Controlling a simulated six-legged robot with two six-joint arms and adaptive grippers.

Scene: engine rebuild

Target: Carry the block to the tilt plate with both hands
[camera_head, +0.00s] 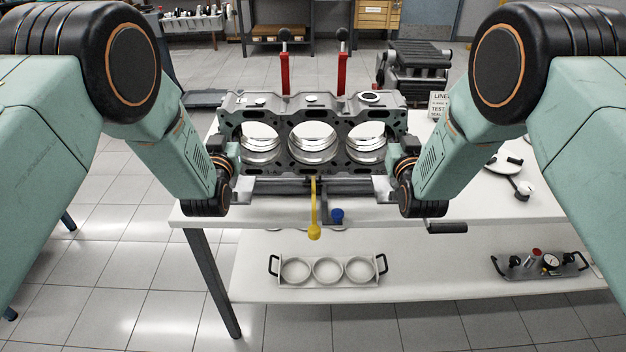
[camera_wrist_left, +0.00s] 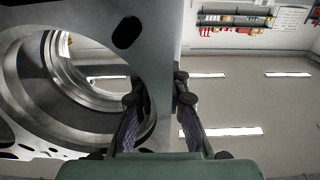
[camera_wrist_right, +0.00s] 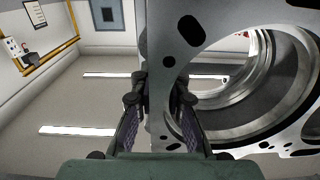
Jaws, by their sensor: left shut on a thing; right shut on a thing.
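The engine block (camera_head: 313,126) is grey metal with three large round bores facing me. In the head view it is at the tilt plate (camera_head: 275,187), a grey metal fixture on the white table; whether it rests on it I cannot tell. My left gripper (camera_head: 233,158) is shut on the block's left end wall. In the left wrist view, the left fingers (camera_wrist_left: 158,105) straddle that wall beside a bore. My right gripper (camera_head: 393,160) is shut on the right end wall. In the right wrist view, the right fingers (camera_wrist_right: 162,105) straddle it likewise. The block looks level.
Two red clamps (camera_head: 342,72) with black knobs stand behind the block. A black machine (camera_head: 413,66) stands behind right.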

